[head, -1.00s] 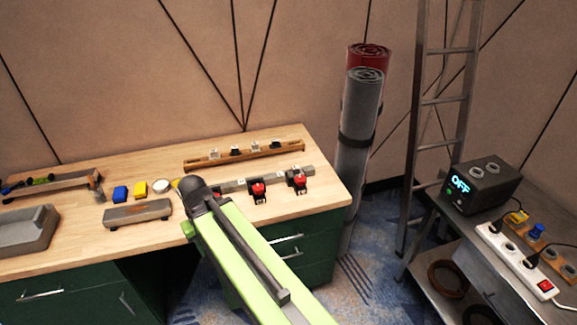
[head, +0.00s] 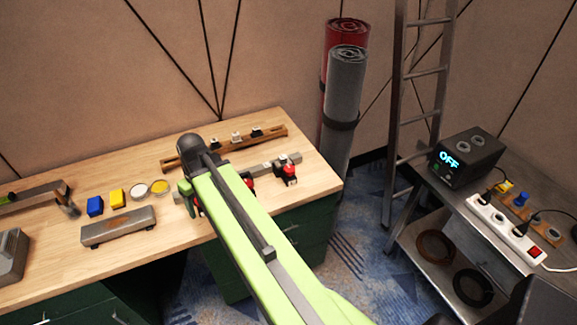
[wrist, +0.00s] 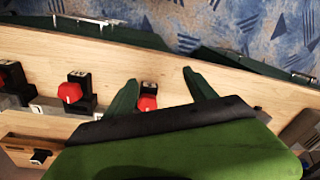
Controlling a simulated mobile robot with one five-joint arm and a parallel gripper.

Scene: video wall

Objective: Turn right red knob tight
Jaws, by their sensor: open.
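The right red knob (head: 290,170) sits on a black block at the right end of a grey rail on the workbench. In the wrist view, which shows the bench from the opposite side, a red knob (wrist: 4,78) is cut off at the left edge. A middle red knob (wrist: 72,92) stands beside it. A third red knob (wrist: 147,102) shows between the fingers of my gripper (wrist: 160,80), which is open. I cannot tell how high the fingers are above it. In the head view my arm hides most of the gripper and part of the middle and left knobs.
A wooden strip with small switches (head: 273,133) lies behind the rail. A black box reading OFF (head: 466,157) and a power strip (head: 505,228) stand on the right-hand shelf.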

